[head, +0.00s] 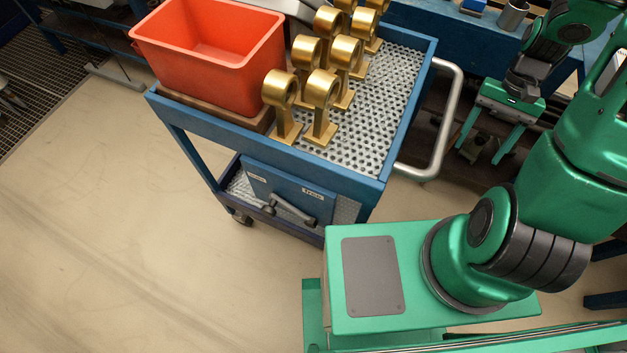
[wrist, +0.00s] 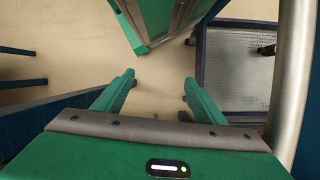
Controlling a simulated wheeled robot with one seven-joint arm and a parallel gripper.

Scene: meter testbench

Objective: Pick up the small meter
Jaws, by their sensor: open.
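Several brass-coloured meters, each a ring on a post with a flat foot, stand upright in rows on the trolley top. The two nearest are a front left meter (head: 280,104) and a front right meter (head: 321,106). They look much alike in size, and I cannot tell which is the small one. The rear ones are partly hidden or cut off by the top edge. My gripper (head: 478,157) is open and empty, pointing down to the right of the trolley, apart from the meters. In the wrist view my gripper (wrist: 158,84) has only floor between its fingers; no meter shows there.
A blue trolley (head: 408,110) has a perforated top and a grey tubular handle (head: 446,122) between the meters and my gripper. An orange-red bin (head: 208,62) stands left of the meters. A blue case (head: 290,193) sits on the lower shelf. A blue workbench (head: 455,42) stands behind.

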